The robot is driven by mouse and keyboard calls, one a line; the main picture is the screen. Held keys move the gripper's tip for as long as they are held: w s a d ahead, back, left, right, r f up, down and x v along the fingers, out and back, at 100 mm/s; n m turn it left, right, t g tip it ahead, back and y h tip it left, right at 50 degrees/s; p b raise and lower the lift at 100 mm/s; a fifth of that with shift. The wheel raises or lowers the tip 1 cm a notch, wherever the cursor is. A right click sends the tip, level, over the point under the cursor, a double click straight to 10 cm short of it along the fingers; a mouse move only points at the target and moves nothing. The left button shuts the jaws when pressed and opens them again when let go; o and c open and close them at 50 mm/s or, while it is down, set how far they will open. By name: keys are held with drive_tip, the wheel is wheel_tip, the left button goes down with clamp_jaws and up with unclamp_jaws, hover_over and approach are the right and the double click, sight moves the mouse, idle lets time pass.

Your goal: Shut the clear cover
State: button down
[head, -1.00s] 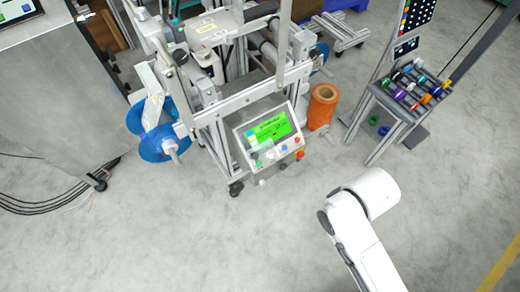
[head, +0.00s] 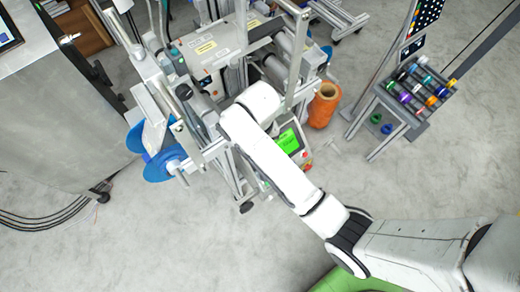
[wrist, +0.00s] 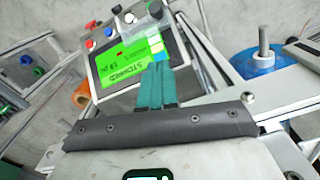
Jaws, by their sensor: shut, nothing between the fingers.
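The control panel (wrist: 103,58) has a green screen (wrist: 130,62) and shows upside down in the wrist view. What seems to be the clear cover (wrist: 145,29) is a faint, see-through shape by the buttons at the panel's upper right there. Its exact angle is hard to tell. My gripper (wrist: 157,66) has its teal fingers together and empty, overlapping the screen's lower right in the picture. Whether they touch anything is unclear. In the head view my arm hides most of the panel (head: 289,140), the cover and my gripper.
Metal frame bars of the machine (head: 215,45) surround the panel closely. A blue reel (head: 160,166) is at its left and an orange spool (head: 324,105) at its right. A rack of coloured spools (head: 420,88) stands farther right. Bare floor lies in front.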

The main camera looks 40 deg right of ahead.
wheel_tip(320, 180, down, 9)
drive_tip(key=shift+s+f+b, duration=0.15)
drive_tip(key=shift+f+b, duration=0.05)
drive_tip(key=shift+b, duration=0.15)
drive_tip(key=shift+s+a+f, duration=0.15)
drive_tip(key=shift+s+f, duration=0.4)
drive_tip(key=shift+s+a+f, duration=0.15)
drive_tip(key=shift+s+f, duration=0.4)
drive_tip(key=shift+s+a+f, duration=0.1)
drive_tip(key=shift+s+f, duration=0.2)
drive_tip(key=shift+p, duration=0.3)
drive_tip(key=s+f, duration=0.4)
drive_tip(key=shift+s, duration=0.1)
drive_tip(key=shift+s+f, duration=0.1)
drive_tip(key=w+r+p, duration=0.1)
drive_tip(key=w+r, duration=0.1)
drive_tip(key=w+d+r+p, duration=0.1)
drive_tip(key=r+p, duration=0.1)
drive_tip(key=shift+w+r, duration=0.25)
drive_tip(key=shift+w, duration=0.1)
wheel_tip(320, 180, up, 9)
drive_tip(key=shift+p, duration=0.3)
